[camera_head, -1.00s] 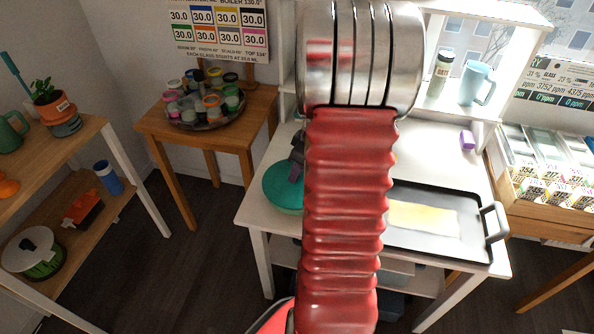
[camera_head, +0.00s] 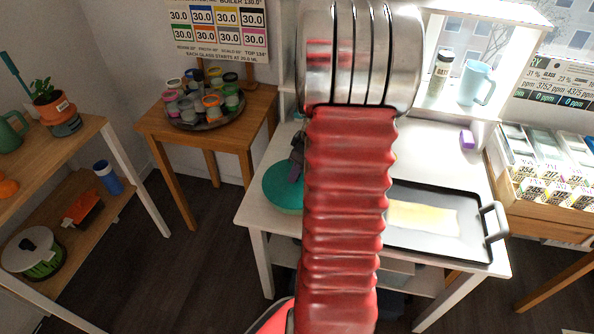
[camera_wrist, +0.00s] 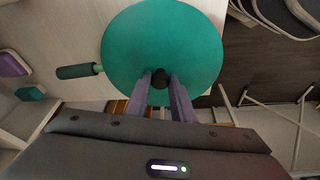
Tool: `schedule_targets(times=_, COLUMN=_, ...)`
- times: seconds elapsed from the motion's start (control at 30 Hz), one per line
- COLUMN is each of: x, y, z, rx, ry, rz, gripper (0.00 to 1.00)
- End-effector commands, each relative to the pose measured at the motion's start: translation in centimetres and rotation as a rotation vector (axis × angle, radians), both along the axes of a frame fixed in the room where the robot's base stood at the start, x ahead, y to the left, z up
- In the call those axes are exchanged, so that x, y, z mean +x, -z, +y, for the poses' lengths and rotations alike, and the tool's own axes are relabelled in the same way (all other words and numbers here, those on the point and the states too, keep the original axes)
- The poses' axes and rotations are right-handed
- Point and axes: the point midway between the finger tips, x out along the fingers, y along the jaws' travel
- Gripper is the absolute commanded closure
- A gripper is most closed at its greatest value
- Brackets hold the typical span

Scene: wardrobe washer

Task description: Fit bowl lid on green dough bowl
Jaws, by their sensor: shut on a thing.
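The bowl lid is a round teal disc (camera_wrist: 161,38) with a small black knob (camera_wrist: 160,79) near the wrist-side edge in view. My gripper (camera_wrist: 160,84) has its two purple fingers shut on that knob. In the head view the teal lid (camera_head: 281,190) is at the left end of the white table, with my gripper (camera_head: 296,158) at its upper right. My red arm covers part of that area. The green dough bowl cannot be made out apart from the lid; whether the lid rests on it cannot be told.
A dark green handle (camera_wrist: 75,71) sticks out left of the lid in the wrist view. A black tray (camera_head: 437,246) with a pale yellow sheet lies on the table's right. A wooden stand (camera_head: 190,135) with several small jars is behind left. A purple block (camera_head: 467,139) lies near the back.

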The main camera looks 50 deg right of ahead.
Motion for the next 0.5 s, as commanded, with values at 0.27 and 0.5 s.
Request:
schedule_targets(times=0.27, x=0.01, y=0.3, z=-0.01, rx=0.0, ry=0.0, rz=0.0, gripper=1.0)
schedule_targets(times=0.5, x=0.01, y=0.56, z=0.0, rx=0.0, ry=0.001, rz=0.0, gripper=1.0)
